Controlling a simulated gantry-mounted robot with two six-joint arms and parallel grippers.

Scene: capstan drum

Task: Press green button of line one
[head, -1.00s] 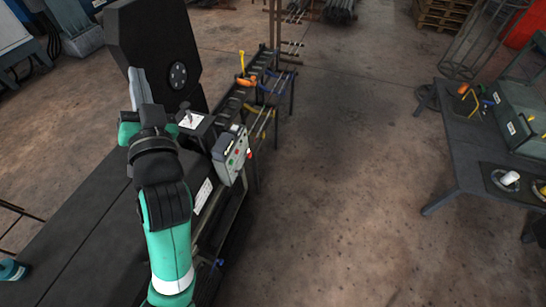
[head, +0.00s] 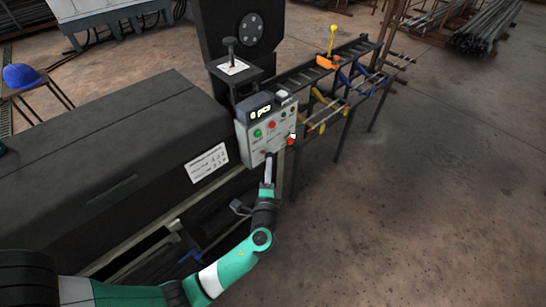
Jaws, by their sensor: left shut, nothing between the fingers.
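A grey control box (head: 264,143) with a small lit display (head: 261,112) is fixed to the front of the large dark machine. A green button (head: 257,133) sits on the left of its face. A red button (head: 272,125) sits to the right of it. A larger red knob (head: 291,141) is at the right edge. My left gripper (head: 268,160) is shut and empty, its tip pointing up at the lower part of the box, below the green button. I cannot tell whether it touches the box. The button labels are too small to read. My right gripper is out of view.
The dark machine body (head: 110,150) fills the left. A roller rack (head: 325,70) with a yellow-topped lever (head: 333,40) extends to the back right. A blue helmet (head: 20,76) rests on a stool at far left. The floor on the right is clear.

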